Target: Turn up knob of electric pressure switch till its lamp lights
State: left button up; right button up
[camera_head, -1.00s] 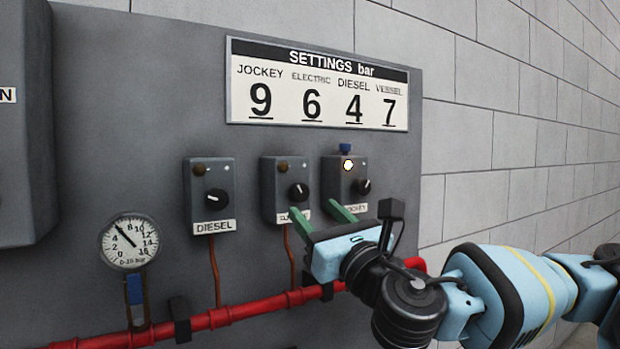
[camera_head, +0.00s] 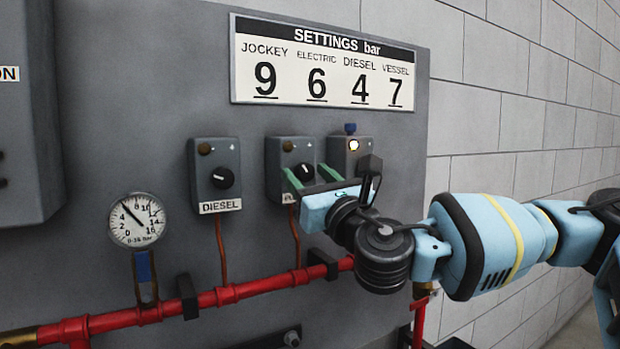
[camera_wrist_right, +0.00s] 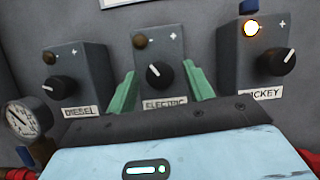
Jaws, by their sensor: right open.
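The electric pressure switch is the middle grey box (camera_head: 275,160), and its label reads ELECTRIC in the wrist view (camera_wrist_right: 165,104). Its lamp (camera_head: 288,147) is dark brown, unlit. Its black knob (camera_head: 304,171) has a white pointer; in the wrist view the knob (camera_wrist_right: 159,74) sits between my fingers, its pointer tilted up and left. My right gripper (camera_head: 308,177) is open, its green fingers (camera_wrist_right: 160,82) to either side of the knob. My left gripper is not in view.
The diesel switch (camera_head: 215,165) is left, its lamp dark. The jockey switch (camera_head: 338,150) is right, its lamp (camera_head: 353,145) lit. A settings board (camera_head: 325,60) above reads ELECTRIC 6. A gauge (camera_head: 137,219) and red pipe (camera_head: 240,294) lie lower on the panel.

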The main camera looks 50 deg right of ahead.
jog(key=c, duration=1)
jog(key=shift+o, duration=0.2)
jog(key=shift+f+m+b, duration=0.15)
jog(key=shift+m+b, duration=0.45)
jog(key=shift+b, duration=0.05)
jog(key=shift+h, duration=0.3)
jog(key=o, duration=1)
jog(key=shift+c, duration=0.2)
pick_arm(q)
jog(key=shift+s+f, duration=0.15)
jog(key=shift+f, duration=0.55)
